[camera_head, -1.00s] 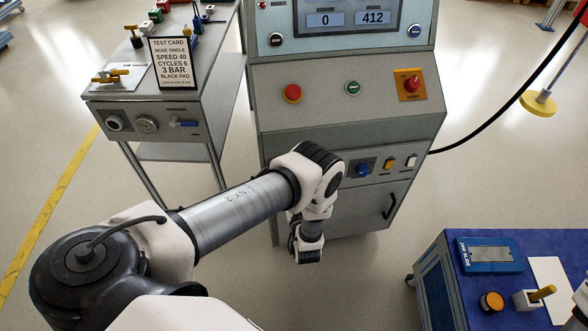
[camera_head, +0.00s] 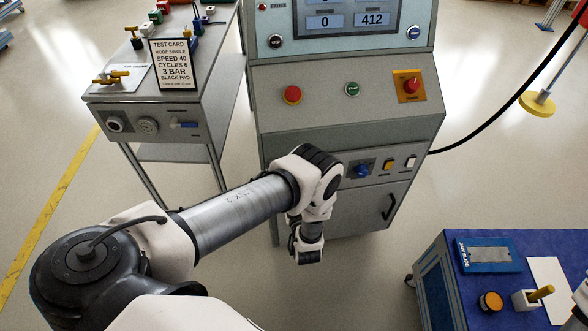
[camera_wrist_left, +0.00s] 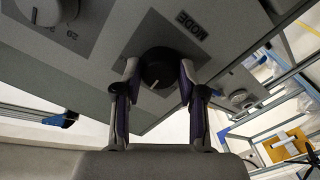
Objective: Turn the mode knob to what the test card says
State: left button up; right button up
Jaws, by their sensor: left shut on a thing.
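The test card (camera_head: 172,64) stands on the grey side bench and reads mode single, speed 40, cycles 6, 3 bar, black pad. In the left wrist view the dark round mode knob (camera_wrist_left: 158,70) sits on a grey plate beside the word MODE. My left gripper (camera_wrist_left: 158,78) is shut on the knob, one finger on each side. A pale pointer line shows on the knob, but its position labels cannot be read. In the head view my left arm reaches to the machine front and hides the knob. My right gripper does not show.
The test machine (camera_head: 345,105) carries a red button, a green button and a red switch on an orange plate. A white knob with numbers (camera_wrist_left: 45,8) is left of the mode knob in the wrist view. A blue-topped table (camera_head: 440,275) stands at lower right.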

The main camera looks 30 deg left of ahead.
pick_arm(q)
jog(key=shift+w+r+n, duration=0.1)
jog(key=shift+n, duration=1.2)
jog(key=o, duration=1.1)
jog(key=shift+o, duration=0.2)
jog(key=v, duration=1.2)
